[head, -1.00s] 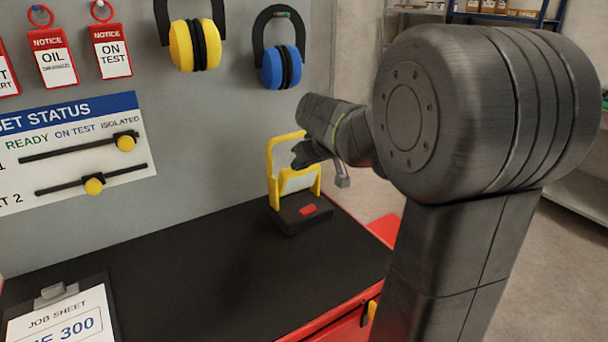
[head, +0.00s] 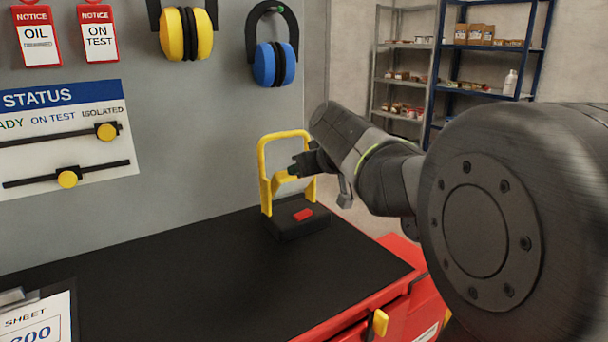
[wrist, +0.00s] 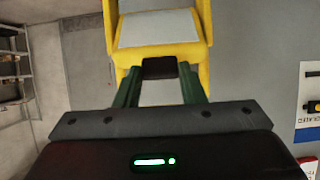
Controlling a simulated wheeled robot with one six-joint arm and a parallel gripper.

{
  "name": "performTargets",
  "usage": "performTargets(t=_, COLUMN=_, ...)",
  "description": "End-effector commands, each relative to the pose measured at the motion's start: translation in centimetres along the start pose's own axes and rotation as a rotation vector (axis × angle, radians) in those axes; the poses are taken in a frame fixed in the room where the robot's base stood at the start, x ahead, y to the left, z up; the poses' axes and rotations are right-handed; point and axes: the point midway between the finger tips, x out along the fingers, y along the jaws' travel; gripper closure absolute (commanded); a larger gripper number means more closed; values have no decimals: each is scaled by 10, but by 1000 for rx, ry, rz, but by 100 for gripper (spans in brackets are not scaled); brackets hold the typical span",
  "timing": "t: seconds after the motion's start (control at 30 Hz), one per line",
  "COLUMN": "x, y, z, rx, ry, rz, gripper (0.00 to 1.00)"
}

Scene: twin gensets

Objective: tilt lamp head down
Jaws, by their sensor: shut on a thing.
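The work lamp stands on the black bench top. It has a black base (head: 292,228) with a red button and an upright yellow frame (head: 264,165). Its yellow lamp head (head: 283,181) sits inside the frame, partly hidden by my gripper (head: 303,165). In the wrist view, the yellow lamp head with its pale panel (wrist: 158,28) is straight ahead. My gripper's green fingers (wrist: 160,84) are shut on a dark tab (wrist: 160,67) at the lamp head's edge. The exact contact is hard to see in the head view.
The bench top (head: 170,285) is clear left of the lamp, up to a clipboard (head: 35,315). A grey board behind carries yellow ear defenders (head: 172,33), blue ear defenders (head: 287,63), tags and a status panel (head: 60,140). Shelving (head: 490,60) stands at the back right.

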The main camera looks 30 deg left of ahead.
Motion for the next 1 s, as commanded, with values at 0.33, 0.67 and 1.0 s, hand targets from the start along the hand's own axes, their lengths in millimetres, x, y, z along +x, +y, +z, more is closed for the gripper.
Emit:
performTargets(t=0.33, x=-1, y=0, z=-1, rx=0, ry=8, rz=1, gripper=100)
performTargets(t=0.67, x=0, y=0, z=0, rx=0, ry=6, rz=1, gripper=42)
performTargets(t=1.0, x=-9, y=0, z=-1, rx=0, ry=7, rz=2, gripper=42)
